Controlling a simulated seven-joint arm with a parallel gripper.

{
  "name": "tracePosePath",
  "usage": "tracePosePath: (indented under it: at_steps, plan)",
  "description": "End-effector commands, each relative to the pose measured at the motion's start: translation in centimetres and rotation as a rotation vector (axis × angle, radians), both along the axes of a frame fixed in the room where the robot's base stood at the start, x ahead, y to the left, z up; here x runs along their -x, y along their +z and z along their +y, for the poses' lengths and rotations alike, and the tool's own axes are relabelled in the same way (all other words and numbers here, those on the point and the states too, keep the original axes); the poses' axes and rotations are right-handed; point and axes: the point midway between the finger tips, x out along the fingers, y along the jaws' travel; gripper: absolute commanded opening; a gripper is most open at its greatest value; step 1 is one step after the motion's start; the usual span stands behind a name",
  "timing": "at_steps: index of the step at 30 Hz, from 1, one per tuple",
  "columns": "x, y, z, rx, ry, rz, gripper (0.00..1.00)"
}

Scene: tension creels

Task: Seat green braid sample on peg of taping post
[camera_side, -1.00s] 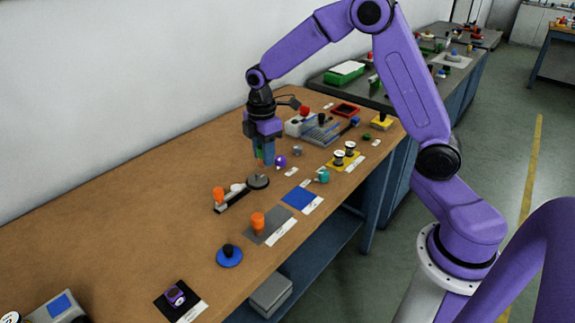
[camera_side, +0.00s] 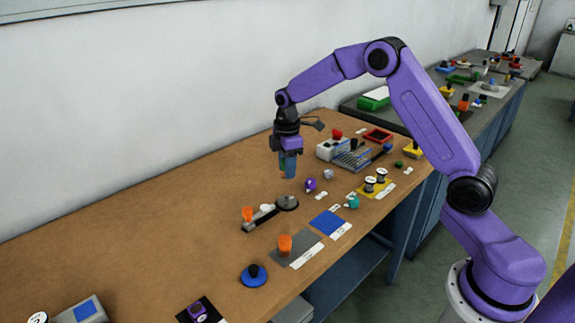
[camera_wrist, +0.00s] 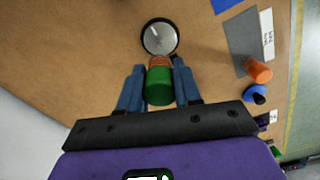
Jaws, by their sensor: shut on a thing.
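My gripper (camera_side: 289,172) is shut on the green braid sample, a green cylinder (camera_wrist: 159,88) with an orange-brown banded end, seen between the blue fingers in the wrist view. In the side view the green (camera_side: 282,164) shows only as a sliver beside the fingers. The sample is held above the bench. I cannot tell for certain which item is the taping post.
Another (camera_side: 285,244) stands on a grey mat. A blue disc with a black knob (camera_side: 254,275), a purple piece (camera_side: 311,184) and a blue mat (camera_side: 326,222) lie nearby.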

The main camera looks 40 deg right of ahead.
Motion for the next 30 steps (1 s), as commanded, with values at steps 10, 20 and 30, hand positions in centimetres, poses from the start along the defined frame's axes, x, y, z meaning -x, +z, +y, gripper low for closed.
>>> tracePosePath:
  at_steps: [10,20,30]
  plan:
    - [0.1,-2.9,0.0,0.0,0.0,0.002,0.02]
    - [0.0,-5.1,0.0,0.001,0.0,0.001,0.02]
    - [0.0,-5.5,0.0,0.0,0.0,0.0,0.02]
